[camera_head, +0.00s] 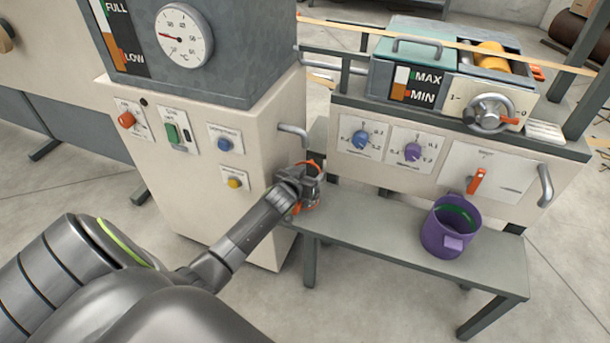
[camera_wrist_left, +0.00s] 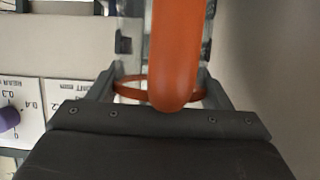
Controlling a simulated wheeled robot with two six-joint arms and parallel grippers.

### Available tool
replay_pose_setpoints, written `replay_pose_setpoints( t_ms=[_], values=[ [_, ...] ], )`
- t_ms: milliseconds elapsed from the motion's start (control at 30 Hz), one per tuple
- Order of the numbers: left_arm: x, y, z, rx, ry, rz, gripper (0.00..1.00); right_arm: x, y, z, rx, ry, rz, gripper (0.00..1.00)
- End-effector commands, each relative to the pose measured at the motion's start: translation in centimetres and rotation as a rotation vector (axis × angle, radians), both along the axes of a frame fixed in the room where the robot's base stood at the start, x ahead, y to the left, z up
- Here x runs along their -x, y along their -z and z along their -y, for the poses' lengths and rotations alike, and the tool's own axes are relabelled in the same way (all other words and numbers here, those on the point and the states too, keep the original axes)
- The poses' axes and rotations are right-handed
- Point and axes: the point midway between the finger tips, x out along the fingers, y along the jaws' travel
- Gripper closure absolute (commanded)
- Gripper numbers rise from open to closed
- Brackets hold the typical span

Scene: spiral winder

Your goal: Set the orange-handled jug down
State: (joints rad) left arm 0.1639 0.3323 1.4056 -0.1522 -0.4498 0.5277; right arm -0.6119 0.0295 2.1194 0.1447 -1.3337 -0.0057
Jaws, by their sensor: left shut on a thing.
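The orange-handled jug (camera_head: 309,205) is mostly hidden behind my left gripper (camera_head: 312,183) at the left end of the grey bench (camera_head: 385,225). In the left wrist view its thick orange handle (camera_wrist_left: 178,55) runs between the fingers of my left gripper (camera_wrist_left: 160,85), which is shut on it. An orange ring (camera_wrist_left: 130,88) shows behind the handle. I cannot tell whether the jug touches the bench. My right gripper is not in view.
A purple bucket (camera_head: 450,228) stands on the bench's right part. Between it and my gripper the bench top is clear. Behind are a panel with knobs (camera_head: 413,152) and a red lever (camera_head: 477,181). A cream cabinet (camera_head: 205,190) with a metal handle (camera_head: 293,134) stands left.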

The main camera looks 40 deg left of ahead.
Motion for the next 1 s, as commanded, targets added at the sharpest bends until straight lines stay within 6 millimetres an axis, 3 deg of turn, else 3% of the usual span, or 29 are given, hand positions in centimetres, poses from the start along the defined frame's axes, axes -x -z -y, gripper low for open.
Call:
replay_pose_setpoints(
  t_ms=[200,233,400,767,1000],
  values=[
    [0.0,0.4,0.0,0.000,0.000,0.000,0.65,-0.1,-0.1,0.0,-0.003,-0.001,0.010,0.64],
    [0.0,0.3,0.0,0.000,0.000,-0.001,0.25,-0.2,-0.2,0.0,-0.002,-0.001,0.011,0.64],
    [0.0,0.3,0.0,0.000,0.000,-0.001,0.06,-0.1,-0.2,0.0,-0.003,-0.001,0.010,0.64],
    [0.0,-0.3,0.0,0.000,0.000,0.000,0.06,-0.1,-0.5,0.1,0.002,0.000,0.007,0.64],
    [3.3,-1.6,0.7,0.001,0.000,-0.002,0.06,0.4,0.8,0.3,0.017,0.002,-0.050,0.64]
  ],
)
